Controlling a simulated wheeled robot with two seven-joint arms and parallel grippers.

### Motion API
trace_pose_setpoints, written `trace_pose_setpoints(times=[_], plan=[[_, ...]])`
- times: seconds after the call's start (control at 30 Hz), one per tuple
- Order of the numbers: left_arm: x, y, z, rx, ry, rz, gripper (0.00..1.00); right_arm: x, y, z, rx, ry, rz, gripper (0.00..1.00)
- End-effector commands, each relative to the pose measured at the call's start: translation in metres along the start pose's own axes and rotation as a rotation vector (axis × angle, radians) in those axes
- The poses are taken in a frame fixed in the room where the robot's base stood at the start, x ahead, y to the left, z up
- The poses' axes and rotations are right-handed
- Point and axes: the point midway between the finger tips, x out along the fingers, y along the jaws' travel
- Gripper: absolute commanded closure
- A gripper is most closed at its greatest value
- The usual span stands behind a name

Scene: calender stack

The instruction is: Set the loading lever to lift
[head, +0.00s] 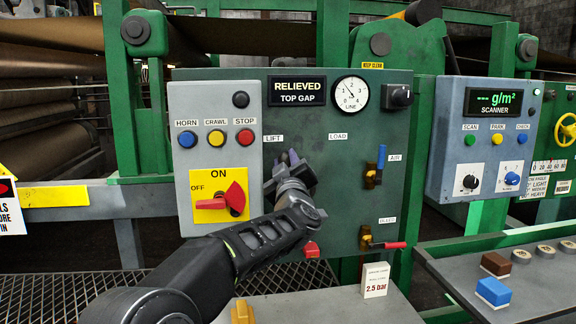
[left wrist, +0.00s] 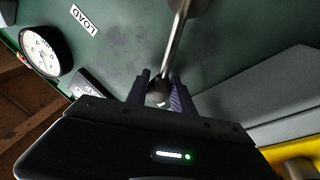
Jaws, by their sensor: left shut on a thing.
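The loading lever shows in the left wrist view as a bare metal rod (left wrist: 178,45) with a dark knob (left wrist: 158,96) at its near end. My left gripper (left wrist: 160,92) is shut on this knob, one finger on each side. In the head view the left gripper (head: 289,162) is in front of the green panel (head: 340,205), just below and right of the LIFT label (head: 272,138). It hides most of the lever there. The LOAD label (head: 338,136) is farther right. The display (head: 297,91) reads RELIEVED, TOP GAP. My right gripper is not in view.
A blue-handled valve (head: 381,158) and a red-handled valve (head: 390,245) are to the right. A red rotary switch (head: 222,202) on a yellow plate is close left of my gripper.

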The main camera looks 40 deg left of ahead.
Motion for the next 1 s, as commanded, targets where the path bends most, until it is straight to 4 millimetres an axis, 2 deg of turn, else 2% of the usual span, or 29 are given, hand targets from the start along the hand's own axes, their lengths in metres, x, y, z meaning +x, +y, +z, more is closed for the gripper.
trace_pose_setpoints(times=[0.23,0.27,0.5,0.8,1.0], plan=[[0.0,-0.003,0.002,-0.002,-0.003,-0.005,1.0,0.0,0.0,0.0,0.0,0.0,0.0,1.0],[0.0,-0.003,0.002,-0.002,-0.003,-0.005,0.7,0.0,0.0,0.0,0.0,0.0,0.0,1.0],[0.0,-0.002,0.001,-0.001,-0.002,-0.004,0.5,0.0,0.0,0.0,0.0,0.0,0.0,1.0],[-0.002,-0.001,0.001,-0.001,-0.001,-0.002,0.5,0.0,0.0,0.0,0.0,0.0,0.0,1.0],[-0.021,-0.001,0.001,-0.002,-0.002,-0.001,0.5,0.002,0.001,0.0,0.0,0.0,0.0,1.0]])
